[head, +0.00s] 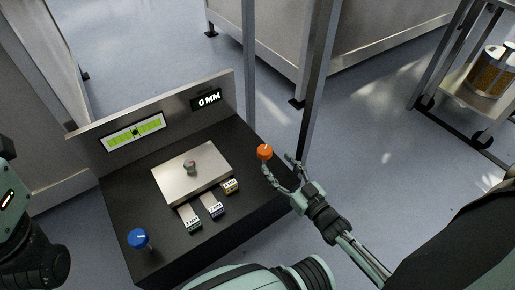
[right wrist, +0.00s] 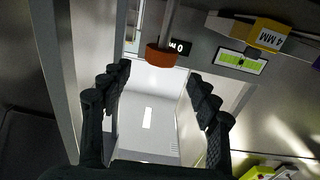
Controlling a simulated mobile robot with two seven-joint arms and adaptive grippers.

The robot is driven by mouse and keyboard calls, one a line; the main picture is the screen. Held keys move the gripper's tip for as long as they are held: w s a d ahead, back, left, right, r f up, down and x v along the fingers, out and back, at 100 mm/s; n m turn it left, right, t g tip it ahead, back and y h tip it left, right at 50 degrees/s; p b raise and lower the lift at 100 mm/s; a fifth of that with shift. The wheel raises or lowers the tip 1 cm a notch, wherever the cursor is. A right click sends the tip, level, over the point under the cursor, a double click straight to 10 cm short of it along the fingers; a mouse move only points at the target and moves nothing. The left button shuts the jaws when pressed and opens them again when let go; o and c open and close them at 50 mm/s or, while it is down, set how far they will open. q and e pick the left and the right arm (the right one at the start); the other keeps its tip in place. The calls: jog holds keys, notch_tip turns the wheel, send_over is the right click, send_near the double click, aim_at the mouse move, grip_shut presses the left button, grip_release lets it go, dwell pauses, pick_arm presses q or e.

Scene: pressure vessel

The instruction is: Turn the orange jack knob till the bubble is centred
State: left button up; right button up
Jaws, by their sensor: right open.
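The orange jack knob (head: 265,152) stands at the right corner of the dark bench top. My right gripper (head: 281,167) is open beside it, its fingers pointing towards the knob. In the right wrist view the orange knob (right wrist: 160,56) lies ahead of the gap between the open fingers of my right gripper (right wrist: 160,88), with nothing between them. The green level vial (head: 134,132) is on the upright back panel; a dark mark shows near its middle, too small to tell the bubble's exact place. My left gripper is not in view; part of my left arm shows at the left edge.
A display (head: 209,99) reads 0 MM. A steel plate (head: 168,184) with a small knob lies mid-bench. Labelled shim blocks, green (head: 194,226), blue (head: 216,212) and yellow (head: 230,187), lie in front. A blue knob (head: 138,238) stands at front left. A metal post (head: 316,80) rises behind.

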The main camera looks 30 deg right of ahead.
aim_at(269, 155)
jog(key=w, duration=0.2)
jog(key=w+b, duration=0.1)
jog(key=w, duration=0.2)
jog(key=w+a, duration=0.1)
jog(key=w, duration=0.1)
jog(key=shift+w+b, duration=0.35)
jog(key=shift+b, duration=0.05)
